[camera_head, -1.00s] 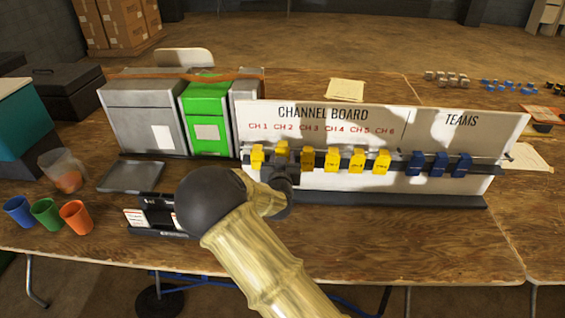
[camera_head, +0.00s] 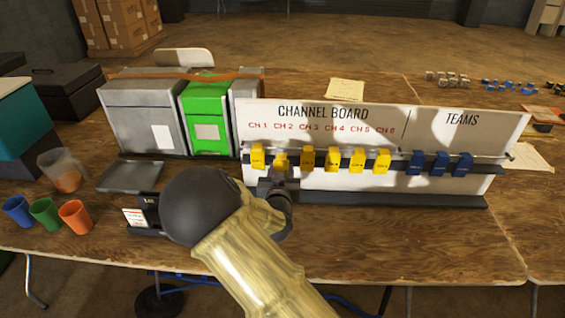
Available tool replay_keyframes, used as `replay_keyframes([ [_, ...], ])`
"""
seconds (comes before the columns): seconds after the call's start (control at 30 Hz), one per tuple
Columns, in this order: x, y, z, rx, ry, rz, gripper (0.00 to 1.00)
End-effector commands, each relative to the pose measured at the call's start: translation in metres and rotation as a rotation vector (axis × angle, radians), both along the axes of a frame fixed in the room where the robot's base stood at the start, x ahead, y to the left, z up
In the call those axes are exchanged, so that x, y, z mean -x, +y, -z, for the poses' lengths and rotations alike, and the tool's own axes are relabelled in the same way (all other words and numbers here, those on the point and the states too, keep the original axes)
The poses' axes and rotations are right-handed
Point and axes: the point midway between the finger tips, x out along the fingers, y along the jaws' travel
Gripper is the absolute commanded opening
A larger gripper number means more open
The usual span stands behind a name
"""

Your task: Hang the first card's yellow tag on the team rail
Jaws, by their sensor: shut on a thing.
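The white channel board (camera_head: 330,113) carries red labels CH 1 to CH 6 and a TEAMS part at its right. Yellow tags (camera_head: 332,158) hang along its dark rail, and blue tags (camera_head: 439,163) hang on the team rail (camera_head: 490,168) under TEAMS. My gripper (camera_head: 277,180) is at the second yellow tag from the left (camera_head: 281,161), under CH 2, shut on it. This tag sits a little lower than its neighbours. My arm hides most of the fingers. A white card (camera_head: 134,217) stands in a black holder (camera_head: 147,232), partly hidden by my arm.
Grey boxes and a green box (camera_head: 207,115) stand left of the board. A grey tray (camera_head: 131,176), a clear container (camera_head: 62,171) and several coloured cups (camera_head: 76,217) are at the left. The table right of my arm, in front of the board, is clear.

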Motion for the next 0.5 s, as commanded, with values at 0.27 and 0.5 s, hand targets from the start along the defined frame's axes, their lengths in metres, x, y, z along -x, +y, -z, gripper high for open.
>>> replay_keyframes([
  [0.27,0.019,0.001,0.001,-0.001,0.001,-0.001,0.19],
  [0.5,0.034,0.002,0.001,0.000,0.000,-0.001,0.19],
])
